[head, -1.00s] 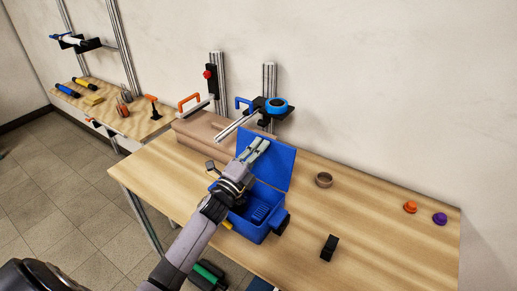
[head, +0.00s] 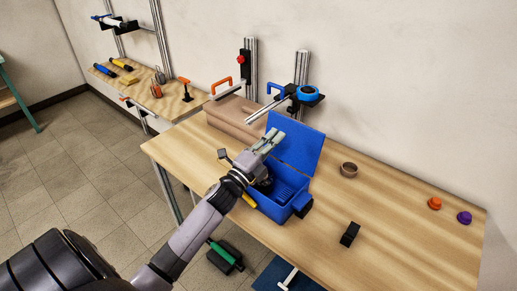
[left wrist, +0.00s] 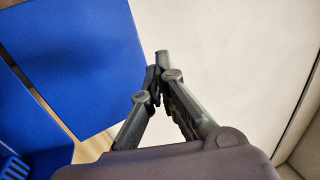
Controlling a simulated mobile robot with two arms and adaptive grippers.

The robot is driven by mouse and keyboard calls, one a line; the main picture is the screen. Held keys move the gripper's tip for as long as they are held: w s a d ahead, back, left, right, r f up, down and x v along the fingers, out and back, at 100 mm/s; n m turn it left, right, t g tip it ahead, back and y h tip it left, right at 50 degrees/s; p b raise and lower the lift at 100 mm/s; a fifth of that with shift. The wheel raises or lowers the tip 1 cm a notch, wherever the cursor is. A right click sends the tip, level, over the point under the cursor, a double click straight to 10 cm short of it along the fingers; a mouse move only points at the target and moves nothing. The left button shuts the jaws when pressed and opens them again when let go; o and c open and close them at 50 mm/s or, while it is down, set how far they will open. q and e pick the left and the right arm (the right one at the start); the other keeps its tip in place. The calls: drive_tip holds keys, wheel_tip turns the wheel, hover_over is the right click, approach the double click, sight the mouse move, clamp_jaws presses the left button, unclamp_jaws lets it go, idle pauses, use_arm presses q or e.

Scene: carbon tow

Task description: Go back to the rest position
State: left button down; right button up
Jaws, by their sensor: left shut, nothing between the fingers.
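My left gripper (head: 275,140) is shut and empty. In the head view it appears in front of the raised lid (head: 298,147) of a blue box. Its forearm crosses the left side of the blue box (head: 270,208), which stands open on the wooden table (head: 390,237). In the left wrist view the closed fingers (left wrist: 160,72) point up the picture, with the blue lid (left wrist: 75,60) to their left and bare wall behind. Part of the box's inside is hidden by my arm. My right gripper does not show.
A brown ring (head: 349,169), a black block (head: 349,234), an orange knob (head: 434,203) and a purple knob (head: 464,217) lie on the table. Behind the box are posts with a blue ring holder (head: 307,93) and a red-knobbed clamp (head: 244,60). Floor is open at left.

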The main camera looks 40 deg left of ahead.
use_arm(q)
drive_tip(key=shift+s+r+b, duration=0.65)
drive_tip(key=shift+s+r, duration=0.05)
drive_tip(key=shift+s, duration=2.6)
drive_tip(key=s+d+f+n+g+y, duration=0.1)
drive_tip(key=s+f+n+g+y, duration=0.1)
drive_tip(key=s+f+n+g, duration=0.35)
drive_tip(key=s+d+f+n+g+y, duration=0.2)
drive_tip(key=s+f+n+g+y, duration=0.1)
drive_tip(key=f+n, duration=0.55)
drive_tip(key=s+d+f+n+g+h, duration=0.2)
drive_tip(key=s+d+f+g, duration=0.25)
drive_tip(key=s, duration=0.45)
drive_tip(key=s+d+f+n+g+h, duration=0.1)
drive_tip(key=s+d+f+g, duration=0.35)
drive_tip(key=s, duration=0.55)
wheel_tip(320, 180, down, 27)
drive_tip(key=s+g, duration=0.1)
drive_tip(key=s+a+f+g, duration=0.1)
drive_tip(key=s+a+f, duration=0.1)
drive_tip(key=s+f, duration=1.3)
drive_tip(key=shift+s+a+f, duration=0.2)
drive_tip(key=shift+s+a, duration=0.2)
drive_tip(key=shift+s, duration=0.45)
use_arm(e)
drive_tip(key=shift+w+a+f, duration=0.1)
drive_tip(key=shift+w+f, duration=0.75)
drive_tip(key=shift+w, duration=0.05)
